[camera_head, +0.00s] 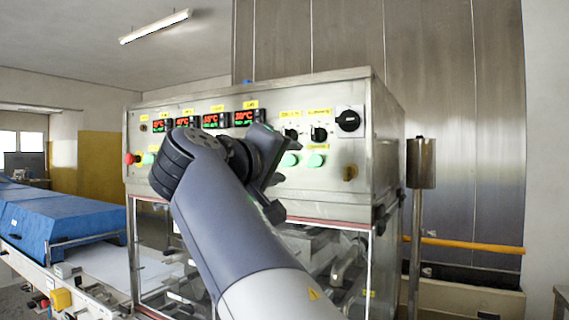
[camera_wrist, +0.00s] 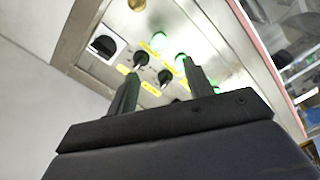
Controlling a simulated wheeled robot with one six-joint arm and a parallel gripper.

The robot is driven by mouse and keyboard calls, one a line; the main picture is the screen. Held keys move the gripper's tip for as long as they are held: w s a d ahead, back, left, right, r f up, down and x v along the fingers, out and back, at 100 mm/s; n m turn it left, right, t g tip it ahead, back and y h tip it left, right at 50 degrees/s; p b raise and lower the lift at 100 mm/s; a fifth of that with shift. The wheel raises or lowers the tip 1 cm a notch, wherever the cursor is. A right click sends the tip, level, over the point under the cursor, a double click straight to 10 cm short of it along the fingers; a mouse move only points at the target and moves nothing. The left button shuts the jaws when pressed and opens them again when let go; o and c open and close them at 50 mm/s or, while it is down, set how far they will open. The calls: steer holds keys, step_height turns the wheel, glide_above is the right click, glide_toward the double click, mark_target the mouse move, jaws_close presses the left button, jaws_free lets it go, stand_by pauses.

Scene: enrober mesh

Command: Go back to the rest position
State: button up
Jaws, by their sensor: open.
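My gripper (camera_head: 275,178) is raised in front of the control panel of a steel enrober machine (camera_head: 390,140). In the wrist view my gripper (camera_wrist: 160,88) has its two dark fingers spread apart, with nothing between them. The panel's knobs and lit green buttons show beyond the fingers. I cannot tell whether a fingertip touches the panel. My forearm hides part of the panel and of the glazed section below it.
The panel carries red temperature displays (camera_head: 245,118), green buttons (camera_head: 315,160), black knobs (camera_head: 319,134) and a red emergency stop (camera_head: 129,159). A blue-covered conveyor (camera_head: 60,218) is at left. A steel post (camera_head: 418,200) and a yellow pipe (camera_head: 470,245) stand at right.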

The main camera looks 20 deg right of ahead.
mark_target(311, 161)
steer(key=shift+w+d, duration=0.1)
steer(key=p+x, duration=0.2)
steer(key=x, duration=0.8)
steer(key=shift+w+d+p, duration=0.25)
steer(key=shift+p, duration=0.05)
